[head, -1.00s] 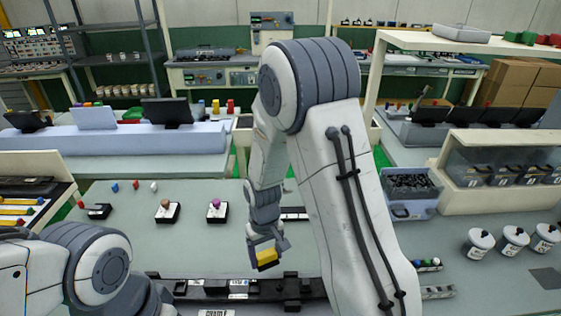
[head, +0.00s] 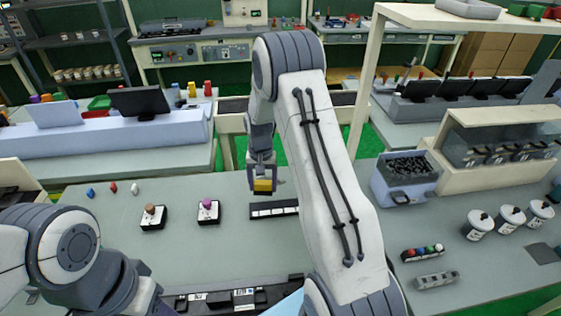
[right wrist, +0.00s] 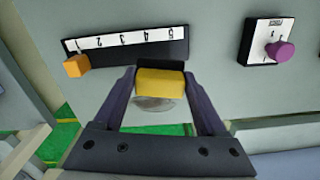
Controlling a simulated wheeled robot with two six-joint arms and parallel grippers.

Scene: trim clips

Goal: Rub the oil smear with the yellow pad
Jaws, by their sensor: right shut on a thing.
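My right gripper (head: 263,185) is shut on the yellow pad (head: 264,186) above the far part of the grey table. In the right wrist view, the yellow pad (right wrist: 160,82) sits between the two fingers of my right gripper (right wrist: 160,92). A greyish, glossy oval patch, which looks like the oil smear (right wrist: 153,103), shows beside the pad near the table edge, partly covered by it. I cannot tell whether the pad touches the table. The smear is not clear in the head view. My left arm shows at the lower left, but its gripper does not.
A numbered black scale (head: 274,208) lies close to the pad; its orange slider (right wrist: 76,66) shows in the wrist view. Two knob boxes, purple-topped (head: 208,211) and brown-topped (head: 153,216), stand to the left. A blue bin (head: 404,180) and white canisters (head: 479,226) stand right.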

